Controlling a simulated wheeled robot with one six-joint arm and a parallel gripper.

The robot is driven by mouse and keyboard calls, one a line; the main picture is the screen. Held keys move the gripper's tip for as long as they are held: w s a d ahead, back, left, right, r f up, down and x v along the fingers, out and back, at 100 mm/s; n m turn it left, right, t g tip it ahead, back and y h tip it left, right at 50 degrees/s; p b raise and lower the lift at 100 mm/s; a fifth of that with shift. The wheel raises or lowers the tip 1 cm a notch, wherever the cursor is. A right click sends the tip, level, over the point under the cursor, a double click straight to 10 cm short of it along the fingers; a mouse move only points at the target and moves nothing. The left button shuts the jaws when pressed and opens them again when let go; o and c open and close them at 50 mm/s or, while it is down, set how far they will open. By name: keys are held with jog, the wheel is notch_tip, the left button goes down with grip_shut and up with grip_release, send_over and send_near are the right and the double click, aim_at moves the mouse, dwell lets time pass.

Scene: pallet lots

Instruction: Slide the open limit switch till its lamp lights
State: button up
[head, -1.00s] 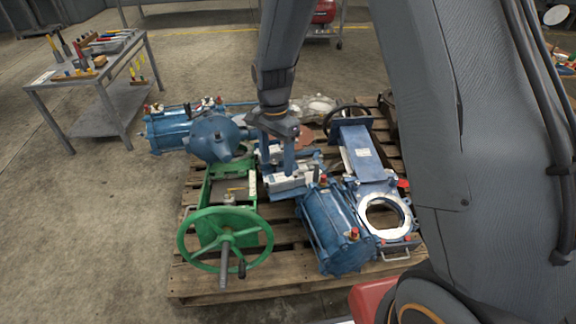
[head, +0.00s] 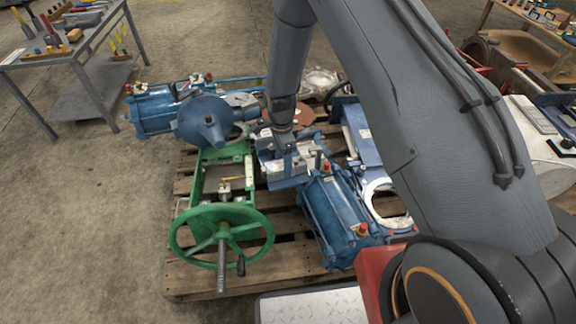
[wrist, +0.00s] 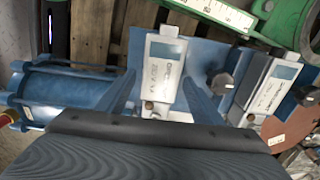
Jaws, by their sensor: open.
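Two light grey switch boxes on a blue bracket show in the wrist view. The near switch (wrist: 162,72) has a blue-and-white label and stands between the fingers of my gripper (wrist: 158,92). The second switch (wrist: 268,88) is to its right, with a black knob (wrist: 220,83) between them. The labels are too small to read surely, so I cannot tell which is the open one. No lit lamp shows. In the head view my gripper (head: 286,160) is down at the switch assembly (head: 290,181); contact cannot be told.
A green valve frame with a handwheel (head: 221,240) stands left of the switches. A blue cylinder (head: 333,215) lies close on the right, and a blue actuator (head: 203,122) behind left. All are on a wooden pallet (head: 185,281). A tool table (head: 75,55) is at the back left.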

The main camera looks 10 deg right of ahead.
jog(key=shift+d+f, duration=0.1)
jog(key=shift+f, duration=0.9)
jog(key=c, duration=1.4)
jog(key=shift+w, duration=0.4)
jog(key=shift+c, duration=0.4)
jog(key=o, duration=1.5)
jog(key=shift+w+r+p, duration=0.15)
jog(key=shift+r+p, duration=0.2)
jog(key=shift+r, duration=1.6)
jog(key=shift+w+r+p, duration=0.15)
jog(key=shift+r+p, duration=0.15)
jog(key=shift+r, duration=1.6)
